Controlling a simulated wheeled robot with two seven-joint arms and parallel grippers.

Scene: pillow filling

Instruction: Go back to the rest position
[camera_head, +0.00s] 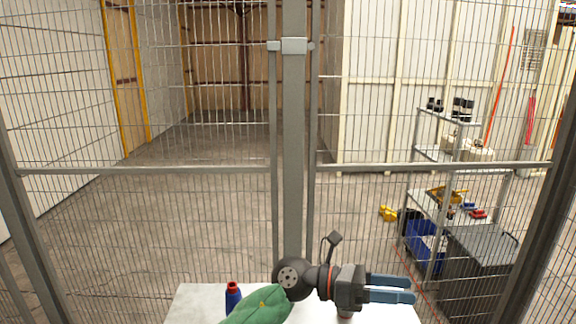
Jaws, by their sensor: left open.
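My left gripper (400,288) is at the bottom of the head view, right of centre, above the white table. Its two blue fingers point right and stand a little apart, with nothing visible between them. My right gripper is not in view.
The white table (190,304) fills the bottom middle. A blue bottle (232,297) stands left of the pillow. A wire mesh fence with a grey post (293,150) stands behind the table. Beyond it are a shelf rack (415,135) and a dark grey bin (480,260).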

